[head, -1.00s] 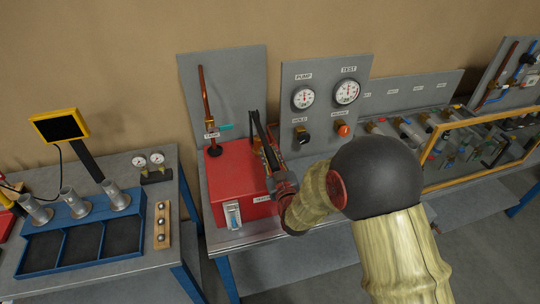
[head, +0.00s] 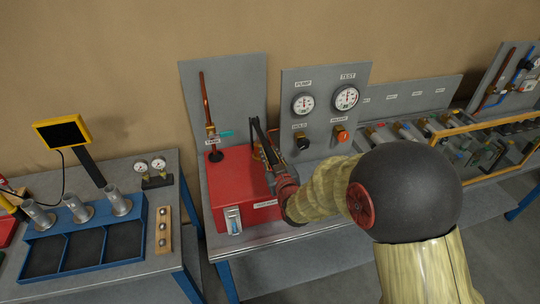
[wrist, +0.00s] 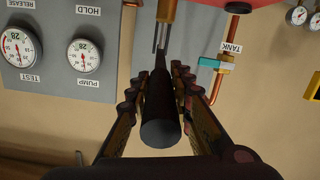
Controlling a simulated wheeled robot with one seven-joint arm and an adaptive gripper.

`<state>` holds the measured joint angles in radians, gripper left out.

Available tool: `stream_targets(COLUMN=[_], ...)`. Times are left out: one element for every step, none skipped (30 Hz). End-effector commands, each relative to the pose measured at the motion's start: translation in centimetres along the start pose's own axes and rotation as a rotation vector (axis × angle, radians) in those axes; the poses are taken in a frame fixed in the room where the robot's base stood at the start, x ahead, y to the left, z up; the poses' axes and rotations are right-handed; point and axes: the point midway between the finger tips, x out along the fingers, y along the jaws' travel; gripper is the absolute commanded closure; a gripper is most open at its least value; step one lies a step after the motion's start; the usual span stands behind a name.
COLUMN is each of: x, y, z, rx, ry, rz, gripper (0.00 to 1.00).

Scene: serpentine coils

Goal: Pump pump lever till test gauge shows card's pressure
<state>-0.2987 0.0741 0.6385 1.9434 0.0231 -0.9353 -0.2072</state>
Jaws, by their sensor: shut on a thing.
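The red pump box (head: 240,185) sits on the middle bench. Its dark pump lever (head: 260,138) rises at the box's right side, and my gripper (head: 274,162) is shut around it. In the wrist view the lever (wrist: 162,105) runs between the two fingers (wrist: 160,95), its round end towards the camera. The PUMP gauge (head: 303,104) and TEST gauge (head: 346,97) are on the grey panel. The wrist view shows the TEST gauge (wrist: 20,46) and PUMP gauge (wrist: 84,55) upside down; their exact readings are unclear. I cannot make out the pressure card.
Below the gauges are the dark HOLD knob (head: 302,143) and orange RELEASE knob (head: 341,135). A copper pipe with a teal-handled TANK valve (head: 212,132) stands behind the box. A blue tray (head: 85,245) is on the left bench. A yellow-framed case (head: 450,185) is at right.

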Motion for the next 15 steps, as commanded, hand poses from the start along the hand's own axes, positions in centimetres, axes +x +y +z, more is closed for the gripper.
stream_targets(x=[0.17, 0.16, 0.15, 0.14, 0.13, 0.12, 0.11, 0.11, 0.1, 0.09, 0.09, 0.09, 0.08, 0.08, 0.07], y=[0.14, 0.14, 0.13, 0.13, 0.12, 0.11, 0.1, 0.1, 0.09, 0.08, 0.08, 0.07, 0.07, 0.07, 0.06], z=[-0.89, -0.88, -0.82, -0.76, -0.7, -0.62, -0.58, -0.55, -0.51, -0.47, -0.45, -0.42, -0.4, -0.38, -0.36], rx=[0.0, 0.0, 0.0, 0.0, 0.0, 0.0, 0.0, 0.0, 0.0, 0.0, 0.0, 0.0, 0.0, 0.0, 0.0], ry=[0.017, 0.017, 0.016, 0.015, 0.014, 0.012, 0.011, 0.011, 0.01, 0.009, 0.009, 0.008, 0.008, 0.008, 0.007], rz=[0.003, 0.003, 0.003, 0.002, 0.002, 0.002, 0.002, 0.002, 0.002, 0.002, 0.002, 0.002, 0.001, 0.001, 0.001], gripper=[0.77, 0.75, 0.73, 0.71, 0.69, 0.67, 0.65, 0.64, 0.61, 0.6, 0.6, 0.6, 0.6, 0.6, 0.6])
